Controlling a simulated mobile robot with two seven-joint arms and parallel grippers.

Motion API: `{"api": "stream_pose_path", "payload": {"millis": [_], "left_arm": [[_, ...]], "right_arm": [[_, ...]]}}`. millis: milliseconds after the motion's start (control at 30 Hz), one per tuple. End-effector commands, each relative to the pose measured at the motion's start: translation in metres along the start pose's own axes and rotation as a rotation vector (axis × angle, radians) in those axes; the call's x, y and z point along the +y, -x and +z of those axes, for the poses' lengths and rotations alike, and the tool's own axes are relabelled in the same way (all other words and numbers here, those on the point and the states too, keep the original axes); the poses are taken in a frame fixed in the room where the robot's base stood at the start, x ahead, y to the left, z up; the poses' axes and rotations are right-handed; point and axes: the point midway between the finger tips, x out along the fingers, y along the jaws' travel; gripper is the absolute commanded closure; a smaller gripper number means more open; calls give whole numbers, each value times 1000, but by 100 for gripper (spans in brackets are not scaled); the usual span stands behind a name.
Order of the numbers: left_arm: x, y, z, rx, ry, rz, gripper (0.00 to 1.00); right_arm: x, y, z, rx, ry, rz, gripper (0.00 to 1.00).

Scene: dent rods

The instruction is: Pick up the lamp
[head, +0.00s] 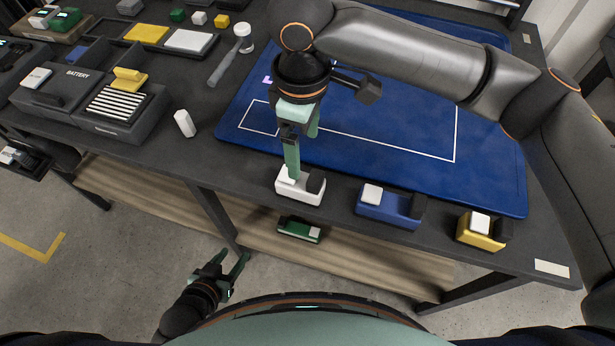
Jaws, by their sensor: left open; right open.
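No object is clearly recognisable as the lamp. A grey-handled tool with a round white head (229,58) lies at the back of the table; I cannot tell whether it is a lamp or a mallet. My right gripper (300,158) is open and points down over the table's front edge. One finger reaches down to a white block with a dark end (298,194), overlapping it in view; contact is unclear. My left gripper (231,268) is open and empty, low over the floor in front of the table.
A blue mat (400,150) with white outlines covers the table's right part. Blue (386,209) and yellow (478,234) blocks sit along the front edge; a green block (299,230) is lower. A battery case (75,100), trays and a small white piece (184,123) are left.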

Motion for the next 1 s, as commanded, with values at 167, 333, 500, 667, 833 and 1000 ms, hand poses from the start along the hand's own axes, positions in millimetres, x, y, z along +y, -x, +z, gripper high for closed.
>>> {"api": "stream_pose_path", "payload": {"millis": [167,333,500,667,833,1000], "left_arm": [[0,-1,2,-1,0,0,50],[0,-2,2,-1,0,-1,50],[0,-1,2,-2,0,-1,50],[0,-1,2,-2,0,-1,50],[0,-1,2,-2,0,-1,50],[0,-1,2,-2,0,-1,50]], "right_arm": [[0,-35,0,-3,-1,-3,7],[0,-59,0,1,-1,-2,7],[0,-70,-1,1,0,-2,7],[0,-93,-2,-1,-1,-2,7],[0,-114,-2,1,-1,-1,7],[0,-118,-3,3,0,-1,7]]}}
